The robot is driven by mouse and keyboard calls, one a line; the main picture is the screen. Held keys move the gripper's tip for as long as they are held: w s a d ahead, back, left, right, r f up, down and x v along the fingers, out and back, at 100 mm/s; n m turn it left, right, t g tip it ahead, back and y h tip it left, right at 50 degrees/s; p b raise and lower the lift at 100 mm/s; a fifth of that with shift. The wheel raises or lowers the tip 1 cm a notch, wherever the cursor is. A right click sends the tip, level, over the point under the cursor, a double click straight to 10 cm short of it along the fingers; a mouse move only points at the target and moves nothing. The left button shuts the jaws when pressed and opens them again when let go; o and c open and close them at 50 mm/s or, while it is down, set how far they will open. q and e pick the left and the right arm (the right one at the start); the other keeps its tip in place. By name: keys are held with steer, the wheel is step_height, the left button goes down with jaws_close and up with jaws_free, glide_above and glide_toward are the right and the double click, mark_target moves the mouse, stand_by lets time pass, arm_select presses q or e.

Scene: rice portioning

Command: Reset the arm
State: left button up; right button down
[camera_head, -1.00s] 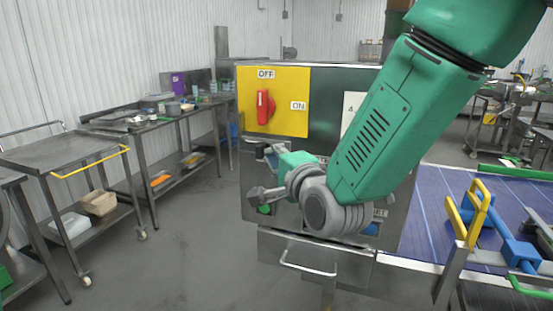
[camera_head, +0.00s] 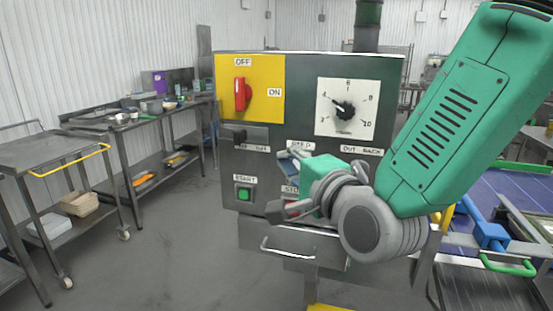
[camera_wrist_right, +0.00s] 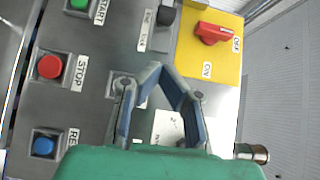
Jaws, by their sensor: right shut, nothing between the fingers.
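My right arm reaches in from the upper right in the head view. Its green gripper (camera_head: 287,160) is in front of the control panel (camera_head: 300,75), partly hidden by its own wrist. In the wrist view the blue-grey fingers (camera_wrist_right: 158,70) meet at their tips and hold nothing. Beyond them are the panel's red stop button (camera_wrist_right: 50,66), blue button (camera_wrist_right: 44,145), green start button (camera_wrist_right: 79,4) and red switch (camera_wrist_right: 213,33) on a yellow plate. The head view shows the green start button (camera_head: 244,193) left of the gripper. My left gripper is out of view.
A white dial (camera_head: 347,107) is on the panel's upper right. A metal drawer handle (camera_head: 290,252) juts out below the panel. A blue conveyor (camera_head: 520,200) is at the right.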

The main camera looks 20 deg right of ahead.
steer(key=s+d+f+n+g+h+b, duration=0.1)
steer(key=s+d+f+n+g, duration=0.15)
steer(key=f, duration=0.75)
steer(key=s+d+f+n+g+b, duration=0.1)
steer(key=s+f+n+g, duration=0.15)
steer(key=f, duration=0.75)
steer(key=s+d+f+n+g+h+b, duration=0.1)
steer(key=s+d+f+n+g+b, duration=0.15)
steer(key=f, duration=0.75)
arm_select(q)
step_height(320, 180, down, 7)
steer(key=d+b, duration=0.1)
steer(key=b, duration=0.1)
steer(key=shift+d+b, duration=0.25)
steer(key=shift+b, duration=0.15)
arm_select(e)
steer(key=s+d+f+n+g, duration=0.3)
steer(key=s+f+n+g, duration=0.1)
steer(key=s+f, duration=0.7)
steer(key=s+d+f+n+g+h, duration=0.1)
steer(key=s+d+f+n+g, duration=0.3)
steer(key=s+f, duration=0.7)
steer(key=shift+s+d+f+n+g, duration=0.15)
steer(key=shift+s+f+n+g, duration=0.3)
steer(key=shift+f+g, duration=0.25)
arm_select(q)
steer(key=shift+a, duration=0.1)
